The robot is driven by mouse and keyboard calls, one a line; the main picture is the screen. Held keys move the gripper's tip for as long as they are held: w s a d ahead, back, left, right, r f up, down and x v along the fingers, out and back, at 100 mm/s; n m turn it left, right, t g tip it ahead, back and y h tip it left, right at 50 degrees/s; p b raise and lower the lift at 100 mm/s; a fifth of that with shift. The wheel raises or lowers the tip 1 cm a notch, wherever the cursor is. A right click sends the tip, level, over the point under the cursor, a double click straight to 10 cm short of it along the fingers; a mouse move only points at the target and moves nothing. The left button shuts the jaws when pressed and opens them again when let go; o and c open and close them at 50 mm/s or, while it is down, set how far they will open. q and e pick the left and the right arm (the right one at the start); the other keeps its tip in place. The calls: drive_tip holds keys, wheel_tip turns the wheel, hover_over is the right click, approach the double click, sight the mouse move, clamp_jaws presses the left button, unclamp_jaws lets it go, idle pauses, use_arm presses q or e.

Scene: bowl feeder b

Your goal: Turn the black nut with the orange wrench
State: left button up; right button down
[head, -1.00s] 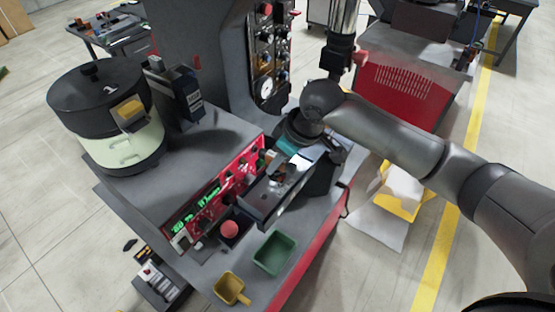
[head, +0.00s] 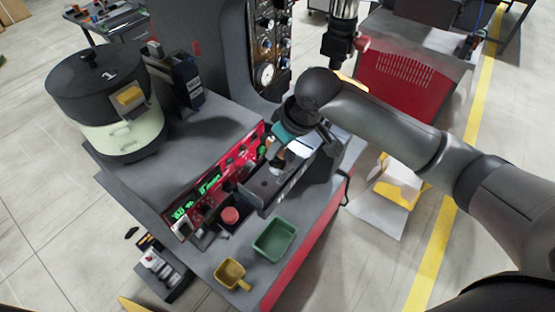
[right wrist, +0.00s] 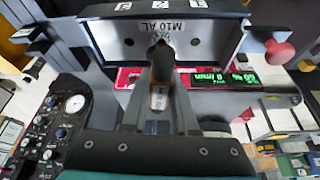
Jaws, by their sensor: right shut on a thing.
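My right gripper (head: 282,150) is over the grey metal box (head: 262,197) at the front of the machine. A dark rounded end reaches past the fingertips towards the plate marked "M10 AL" (right wrist: 185,42). I cannot tell whether this end touches the plate. I cannot make out the black nut. Most of the wrench is hidden between the fingers. My left gripper is not in view.
A red control panel (head: 205,185) with green displays and a red button (head: 230,215) lies left of the box. A green tray (head: 274,240) and a yellow scoop (head: 231,275) lie in front. A lidded bowl feeder (head: 105,100) stands at the back left.

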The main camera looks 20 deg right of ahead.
drive_tip(key=shift+r, duration=2.45)
